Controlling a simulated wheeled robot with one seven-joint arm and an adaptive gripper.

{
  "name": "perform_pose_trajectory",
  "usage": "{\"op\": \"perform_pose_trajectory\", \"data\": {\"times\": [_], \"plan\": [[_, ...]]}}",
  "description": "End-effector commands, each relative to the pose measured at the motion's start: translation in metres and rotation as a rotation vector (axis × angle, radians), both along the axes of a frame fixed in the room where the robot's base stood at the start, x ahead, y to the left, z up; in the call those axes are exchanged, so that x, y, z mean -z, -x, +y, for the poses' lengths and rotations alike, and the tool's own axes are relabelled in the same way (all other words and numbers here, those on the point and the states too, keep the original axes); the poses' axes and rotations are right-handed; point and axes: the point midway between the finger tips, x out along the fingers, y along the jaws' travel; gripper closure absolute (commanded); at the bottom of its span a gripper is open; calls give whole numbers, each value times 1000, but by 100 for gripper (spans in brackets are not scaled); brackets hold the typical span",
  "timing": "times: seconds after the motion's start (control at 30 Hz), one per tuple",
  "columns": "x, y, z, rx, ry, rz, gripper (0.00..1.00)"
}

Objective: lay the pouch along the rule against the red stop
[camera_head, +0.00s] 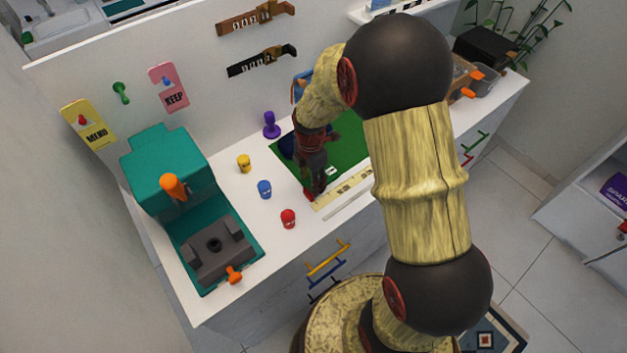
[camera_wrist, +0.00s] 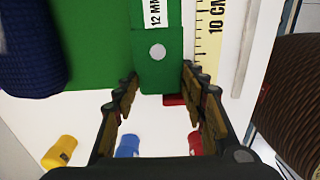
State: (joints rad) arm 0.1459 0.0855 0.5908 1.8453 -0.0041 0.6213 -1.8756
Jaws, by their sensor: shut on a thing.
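The green pouch (camera_wrist: 157,75), with a white round button and a "12 MM" label, sits between the two fingers of my gripper (camera_wrist: 160,85), which is shut on it. The yellow rule (camera_wrist: 205,50) runs just right of the pouch in the wrist view, roughly parallel to it. The red stop (camera_wrist: 174,100) shows just beyond the pouch's near end, partly hidden by a finger. In the head view my gripper (camera_head: 317,187) points down by the red stop (camera_head: 308,195) and the rule (camera_head: 345,189); it hides most of the pouch. I cannot tell whether the pouch touches the stop or counter.
A green mat (camera_wrist: 95,60) lies beside the pouch, with a dark blue object (camera_wrist: 30,45) on it. Yellow (camera_head: 244,163), blue (camera_head: 264,188) and red (camera_head: 288,218) small pieces stand on the white counter. A teal machine (camera_head: 165,165) stands at the left.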

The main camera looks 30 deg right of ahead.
Motion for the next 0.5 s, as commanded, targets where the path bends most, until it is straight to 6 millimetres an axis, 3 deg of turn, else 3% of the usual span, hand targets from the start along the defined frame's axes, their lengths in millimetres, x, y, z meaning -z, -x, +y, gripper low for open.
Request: {"op": "perform_pose_trajectory", "data": {"times": [0.03, 0.07, 0.4, 0.5], "plan": [[0, -1, 4, 5, -5, -1, 83], [0, -1, 4, 5, -5, -1, 58], [0, 1, 4, 5, -6, 2, 38], [0, 1, 4, 5, -6, 4, 37]]}}
